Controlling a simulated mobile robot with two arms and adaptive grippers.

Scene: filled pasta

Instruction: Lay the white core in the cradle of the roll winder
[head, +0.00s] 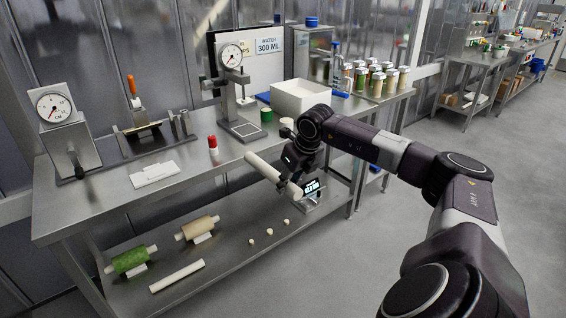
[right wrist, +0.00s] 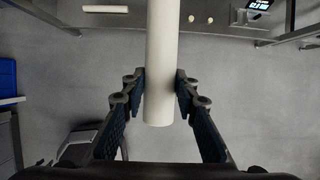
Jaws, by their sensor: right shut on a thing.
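The white core (head: 264,168) is a long pale cylinder, held tilted in the air at the front edge of the steel table. My right gripper (head: 291,172) is shut on it near one end. In the right wrist view the core (right wrist: 162,50) runs between the two fingers (right wrist: 160,92), with its near end just past them. What looks like the roll winder (head: 142,134), a dark base with an orange handle and metal posts, stands at the table's back left, apart from the core. Its cradle is not clear to see. My left gripper is not in view.
A dial gauge (head: 58,108) stands at far left, a dial press (head: 236,88) mid-table. A white bin (head: 300,97) and jars are at right. The lower shelf holds a green roll (head: 131,261) and another white cylinder (head: 177,276).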

